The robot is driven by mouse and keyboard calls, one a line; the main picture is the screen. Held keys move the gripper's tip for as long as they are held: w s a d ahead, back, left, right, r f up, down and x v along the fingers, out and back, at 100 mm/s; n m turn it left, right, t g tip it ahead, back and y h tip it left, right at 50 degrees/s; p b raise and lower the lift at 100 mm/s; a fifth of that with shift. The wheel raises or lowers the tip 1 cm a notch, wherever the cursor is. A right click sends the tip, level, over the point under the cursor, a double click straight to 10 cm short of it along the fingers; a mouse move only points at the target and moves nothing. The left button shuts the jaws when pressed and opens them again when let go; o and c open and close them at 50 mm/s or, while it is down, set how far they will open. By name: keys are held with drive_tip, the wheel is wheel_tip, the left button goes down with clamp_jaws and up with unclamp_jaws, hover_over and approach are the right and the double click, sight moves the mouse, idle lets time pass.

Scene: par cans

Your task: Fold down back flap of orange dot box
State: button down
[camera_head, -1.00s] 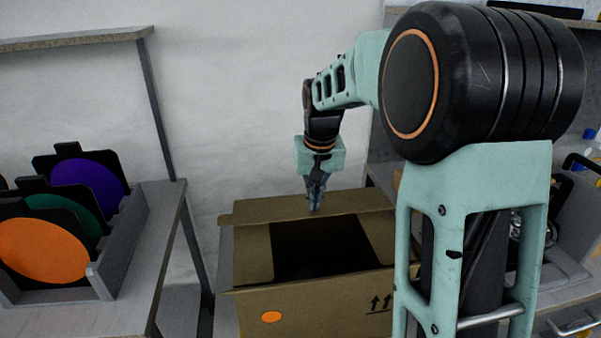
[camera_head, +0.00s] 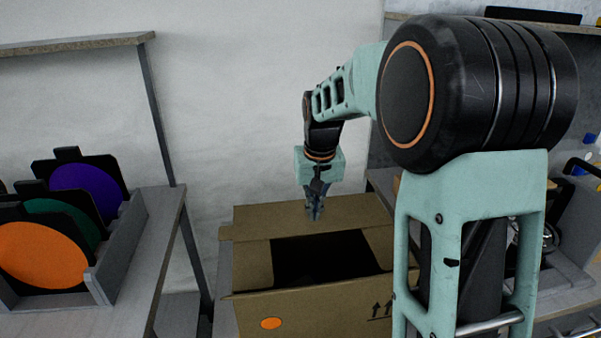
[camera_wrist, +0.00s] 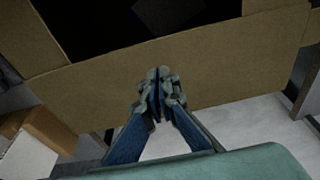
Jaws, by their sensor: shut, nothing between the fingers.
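The brown cardboard box with the orange dot (camera_head: 262,302) stands open below my arm, its dark inside showing. The orange dot (camera_head: 271,323) is on the box's front face. The flap also fills the middle of the wrist view (camera_wrist: 225,65) as a wide brown panel. My gripper (camera_head: 314,216) is shut and empty, pointing down, with its fingertips at the middle of the back flap. In the wrist view, the closed fingertips (camera_wrist: 160,72) overlap the panel. I cannot tell whether they touch it.
A grey rack (camera_head: 120,245) with orange, green and purple discs stands on the table at left. Shelving with a grey tray (camera_head: 560,280) stands at right. A pale wall is behind the box. In the wrist view, smaller brown boxes (camera_wrist: 45,132) show at lower left.

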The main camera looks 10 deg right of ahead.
sight(314, 223)
wheel_tip(314, 223, up, 11)
drive_tip(key=p, duration=0.8)
